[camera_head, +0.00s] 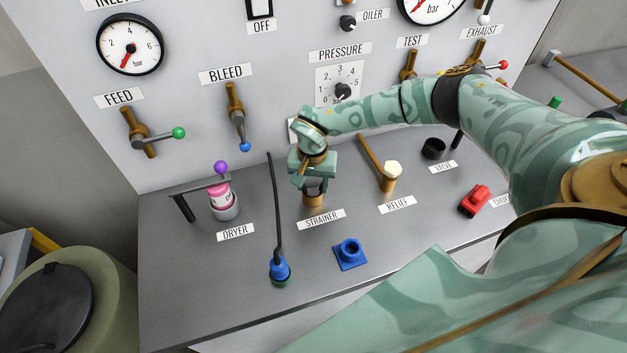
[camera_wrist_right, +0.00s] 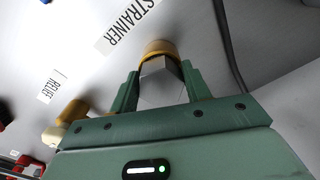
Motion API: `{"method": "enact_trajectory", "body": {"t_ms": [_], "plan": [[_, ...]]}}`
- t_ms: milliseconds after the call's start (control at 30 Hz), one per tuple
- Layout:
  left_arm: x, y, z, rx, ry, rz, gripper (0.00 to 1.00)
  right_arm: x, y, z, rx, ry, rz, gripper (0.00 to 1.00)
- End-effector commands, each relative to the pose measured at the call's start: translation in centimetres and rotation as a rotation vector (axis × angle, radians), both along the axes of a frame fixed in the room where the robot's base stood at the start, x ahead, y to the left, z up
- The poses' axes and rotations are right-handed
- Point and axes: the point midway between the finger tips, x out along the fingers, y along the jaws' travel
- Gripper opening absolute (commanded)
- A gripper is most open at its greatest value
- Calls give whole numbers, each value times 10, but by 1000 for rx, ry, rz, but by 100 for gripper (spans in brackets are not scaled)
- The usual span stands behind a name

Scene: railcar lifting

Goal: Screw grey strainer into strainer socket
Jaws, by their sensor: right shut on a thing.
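The strainer socket is a brass-coloured round fitting (camera_head: 314,199) on the grey bench behind the STRAINER label; it also shows in the right wrist view (camera_wrist_right: 158,47). My right gripper (camera_head: 313,182) is above it, pointing down. In the right wrist view its two fingers (camera_wrist_right: 160,85) are shut on the grey strainer (camera_wrist_right: 162,82), a grey faceted body between the fingertips. The strainer's far end meets the brass socket. How deep it sits in the socket is hidden. My left gripper is not in view.
A pink dryer piece (camera_head: 221,196) stands at the left and a blue plug with a black cable (camera_head: 280,268) in front. A blue socket (camera_head: 350,253), the relief fitting (camera_head: 390,176) and a red part (camera_head: 474,201) are to the right. The upright panel is close behind.

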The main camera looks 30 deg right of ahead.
Motion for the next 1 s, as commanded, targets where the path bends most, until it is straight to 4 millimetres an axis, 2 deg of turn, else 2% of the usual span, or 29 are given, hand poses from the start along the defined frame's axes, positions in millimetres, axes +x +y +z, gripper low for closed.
{"method": "enact_trajectory", "body": {"t_ms": [33, 700, 833, 1000], "plan": [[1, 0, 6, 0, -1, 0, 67, 0, 5, 4, 9, -2, -62, 24], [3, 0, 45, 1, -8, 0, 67, -1, 8, 1, 11, 5, -1014, 24], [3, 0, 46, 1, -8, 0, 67, -1, 7, -1, 10, 7, -1092, 24], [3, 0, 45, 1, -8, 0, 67, -2, 7, -2, 9, 9, -1100, 24]]}}
